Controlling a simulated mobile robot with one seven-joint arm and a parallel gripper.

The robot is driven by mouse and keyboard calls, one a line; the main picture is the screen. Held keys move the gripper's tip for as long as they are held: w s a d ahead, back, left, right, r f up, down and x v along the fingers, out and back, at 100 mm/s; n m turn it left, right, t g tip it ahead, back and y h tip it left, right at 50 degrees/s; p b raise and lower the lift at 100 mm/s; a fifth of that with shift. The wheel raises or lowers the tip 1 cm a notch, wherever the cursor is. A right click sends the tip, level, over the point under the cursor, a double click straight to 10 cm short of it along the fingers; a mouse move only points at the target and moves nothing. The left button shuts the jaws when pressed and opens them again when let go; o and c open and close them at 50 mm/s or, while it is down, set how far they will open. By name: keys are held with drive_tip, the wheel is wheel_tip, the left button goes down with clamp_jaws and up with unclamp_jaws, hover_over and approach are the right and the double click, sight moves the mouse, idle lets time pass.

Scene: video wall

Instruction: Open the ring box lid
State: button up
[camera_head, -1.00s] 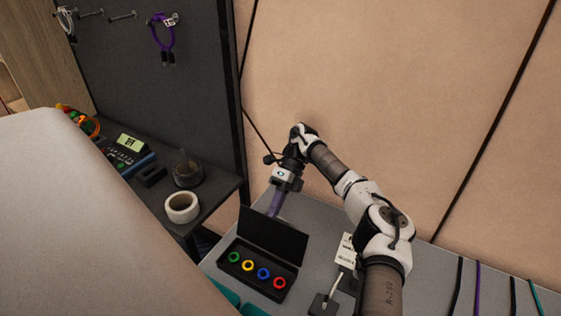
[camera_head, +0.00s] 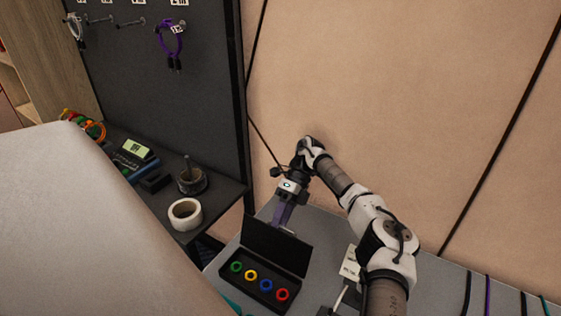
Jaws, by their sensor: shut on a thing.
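The ring box (camera_head: 256,293) is a black box on the grey table, with green, yellow, blue and red rings in a row inside. Its lid (camera_head: 272,246) stands raised along the back edge, so the rings are in plain view. My gripper (camera_head: 282,221) comes down from behind the box, its purple fingers at the lid's upper edge. It is shut on the lid; the fingertips are small and partly hidden behind the lid.
A white card (camera_head: 350,262) stands right of the box. Cables (camera_head: 487,291) lie at the table's right. A dark side shelf at left holds a white tape roll (camera_head: 185,214) and a dark round pot (camera_head: 192,181). A tan wall rises behind my arm.

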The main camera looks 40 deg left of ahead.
drive_tip(key=shift+w, duration=0.1)
wheel_tip(320, 180, up, 20)
drive_tip(key=shift+p, duration=0.4)
idle(0.7)
